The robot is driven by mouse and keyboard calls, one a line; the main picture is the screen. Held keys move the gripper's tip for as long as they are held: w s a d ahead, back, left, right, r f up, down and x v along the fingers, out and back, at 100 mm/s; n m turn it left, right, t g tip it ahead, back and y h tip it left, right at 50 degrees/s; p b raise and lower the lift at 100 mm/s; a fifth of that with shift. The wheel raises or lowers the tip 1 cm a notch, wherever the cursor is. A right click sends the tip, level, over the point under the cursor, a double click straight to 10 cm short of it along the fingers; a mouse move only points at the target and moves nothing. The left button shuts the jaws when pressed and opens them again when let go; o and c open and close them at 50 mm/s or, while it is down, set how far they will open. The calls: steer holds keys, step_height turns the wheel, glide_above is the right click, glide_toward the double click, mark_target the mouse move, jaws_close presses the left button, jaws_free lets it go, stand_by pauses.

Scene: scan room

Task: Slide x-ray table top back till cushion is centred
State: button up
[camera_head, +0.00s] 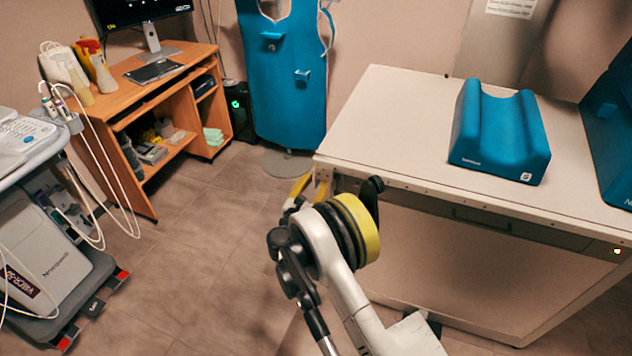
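The x-ray table top (390,115) is a pale flat slab on a boxy base, filling the right side of the head view. A blue cushion (503,140) with a grooved top lies on it, toward the right part of the visible surface. My arm reaches up from the bottom centre to the table's near left corner. My gripper (300,187) is at that corner, mostly hidden behind my wrist with its yellow band. Only some yellow finger parts show beside the table's edge. Whether they touch the table or are closed cannot be seen.
A second blue pad (610,130) stands at the right edge. A blue apron (285,75) hangs on a stand behind the table's left end. A wooden desk (150,95) and a wheeled ultrasound machine (50,240) stand at left. The floor between (190,250) is clear.

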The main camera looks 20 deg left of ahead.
steer(key=s, duration=0.7)
steer(key=shift+s+a, duration=0.25)
steer(key=shift+a, duration=0.05)
